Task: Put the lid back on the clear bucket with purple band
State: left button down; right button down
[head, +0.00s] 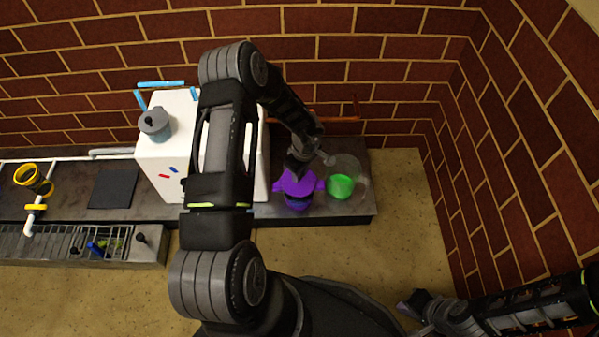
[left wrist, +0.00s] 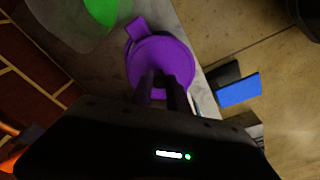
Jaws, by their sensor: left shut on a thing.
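The purple lid (head: 287,184), round with tabs at its sides, is at the right part of the counter in the head view. It also shows in the left wrist view (left wrist: 165,52). My left gripper (head: 298,170) reaches down from above and is shut on the lid; its fingers show over the lid in the left wrist view (left wrist: 160,88). A dark body with a purple band (head: 298,204), seemingly the bucket, shows just below the lid, mostly hidden by it. I cannot tell whether the two touch. My right gripper (head: 415,304) is low at the right, away from the counter, its jaws unclear.
A clear round vessel (head: 358,172) with a green thing (head: 341,186) stands just right of the lid. A white box (head: 165,160) with a grey pot (head: 155,124) on top stands to the left. A dark mat (head: 113,189) and a rack (head: 75,243) lie further left.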

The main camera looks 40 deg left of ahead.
pick_arm(q)
jog(key=c, duration=0.7)
grip_release()
pick_arm(e)
jog(key=shift+s, duration=0.15)
pick_arm(q)
jog(key=shift+r+p, duration=0.35)
notch_tip(320, 180, up, 4)
jog(key=p, duration=0.5)
jog(key=shift+r, duration=0.2)
jog(key=shift+r+p, duration=1)
jog(key=shift+p, duration=0.2)
pick_arm(e)
notch_tip(320, 180, up, 8)
jog(key=s+a, duration=0.1)
jog(key=s, duration=0.1)
jog(key=shift+a+r+g, duration=0.15)
jog(key=shift+a+g, duration=0.15)
jog(key=shift+a, duration=0.05)
